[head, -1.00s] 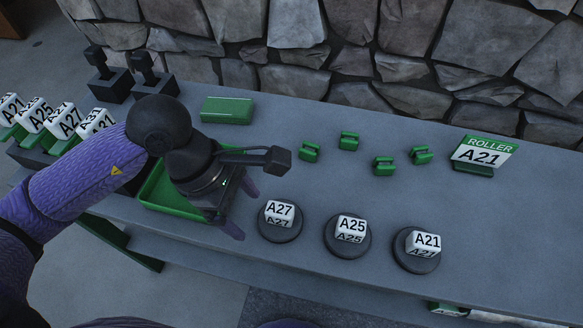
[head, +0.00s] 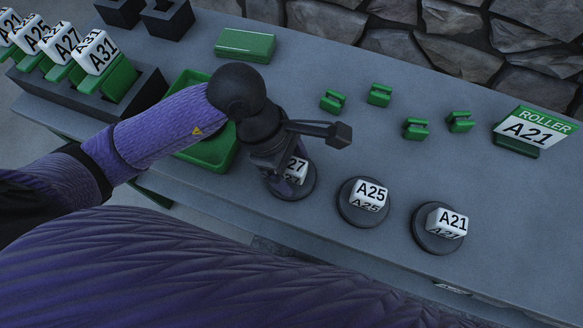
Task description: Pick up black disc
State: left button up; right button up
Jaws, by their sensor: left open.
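Three black discs with white label blocks stand in a row along the front of the grey table. The A27 disc (head: 308,184) is partly hidden under my left gripper (head: 284,184). The A25 disc (head: 349,206) and the A21 disc (head: 425,236) are in full view to its right. My left gripper is open, with its fingers down around or just above the A27 label block. I cannot tell whether they touch it. My right gripper is out of view.
A green tray (head: 221,155) lies left of my gripper, and a green box (head: 245,45) behind it. Several small green pieces (head: 379,95) and a ROLLER A21 sign (head: 530,131) stand to the right. A black rack (head: 139,99) with labelled green holders is at left.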

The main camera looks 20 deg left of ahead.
pick_arm(q)
jog(key=c, duration=0.7)
grip_shut()
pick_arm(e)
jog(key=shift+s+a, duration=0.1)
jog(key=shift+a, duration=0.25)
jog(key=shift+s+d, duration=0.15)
pick_arm(q)
jog(key=shift+r, duration=0.3)
notch_tip(320, 180, up, 11)
jog(key=p, duration=0.5)
notch_tip(320, 180, up, 3)
jog(key=p, duration=0.2)
notch_tip(320, 180, up, 6)
jog(key=r+p, duration=0.1)
jog(key=p, duration=0.4)
send_over(292, 163)
jog(key=shift+f, duration=0.25)
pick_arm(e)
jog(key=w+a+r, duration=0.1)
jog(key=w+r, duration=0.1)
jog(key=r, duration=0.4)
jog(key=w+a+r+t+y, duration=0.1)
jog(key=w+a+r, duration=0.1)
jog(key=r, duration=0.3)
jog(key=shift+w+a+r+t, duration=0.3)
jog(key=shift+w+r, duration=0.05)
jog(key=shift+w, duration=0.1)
